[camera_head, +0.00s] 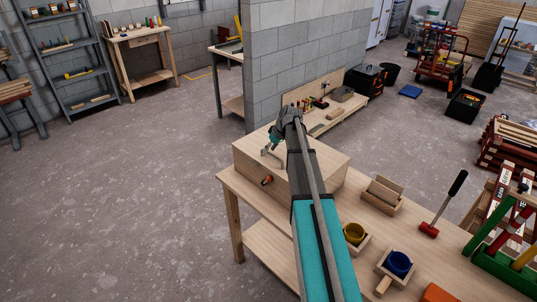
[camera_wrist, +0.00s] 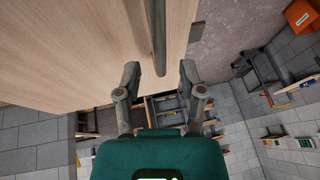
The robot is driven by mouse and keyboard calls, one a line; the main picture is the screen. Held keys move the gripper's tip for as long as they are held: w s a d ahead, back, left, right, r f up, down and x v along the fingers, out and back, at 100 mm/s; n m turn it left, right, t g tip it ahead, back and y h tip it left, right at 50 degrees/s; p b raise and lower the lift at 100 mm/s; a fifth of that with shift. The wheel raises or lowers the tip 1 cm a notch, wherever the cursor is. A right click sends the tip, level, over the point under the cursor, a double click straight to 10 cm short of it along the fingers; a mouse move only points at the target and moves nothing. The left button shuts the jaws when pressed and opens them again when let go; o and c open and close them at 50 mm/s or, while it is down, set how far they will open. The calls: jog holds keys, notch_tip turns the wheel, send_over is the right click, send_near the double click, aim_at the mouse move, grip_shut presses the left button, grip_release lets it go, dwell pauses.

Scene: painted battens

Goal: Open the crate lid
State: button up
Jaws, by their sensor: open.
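The crate (camera_head: 322,184) is a pale wooden box at the far left end of the workbench. Its flat lid (camera_head: 322,155) lies down on it and looks closed. A grey bar handle (camera_head: 270,153) stands on the lid near its left side. An orange-and-dark fitting (camera_head: 266,180) sits on the crate's side. My gripper (camera_head: 274,143) is over the lid at the handle. In the wrist view my gripper (camera_wrist: 159,72) is open, with the handle bar (camera_wrist: 157,40) between its fingertips and a gap visible on each side. The pale wood (camera_wrist: 75,45) fills the upper left there.
A block wall (camera_head: 300,60) stands behind the crate. Floor left of the bench is clear.

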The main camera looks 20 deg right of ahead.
jog(key=shift+w+a+f, duration=0.1)
jog(key=shift+f, duration=0.2)
grip_shut()
jog(key=shift+a, duration=0.3)
jog(key=shift+d, duration=0.2)
jog(key=shift+r, duration=0.15)
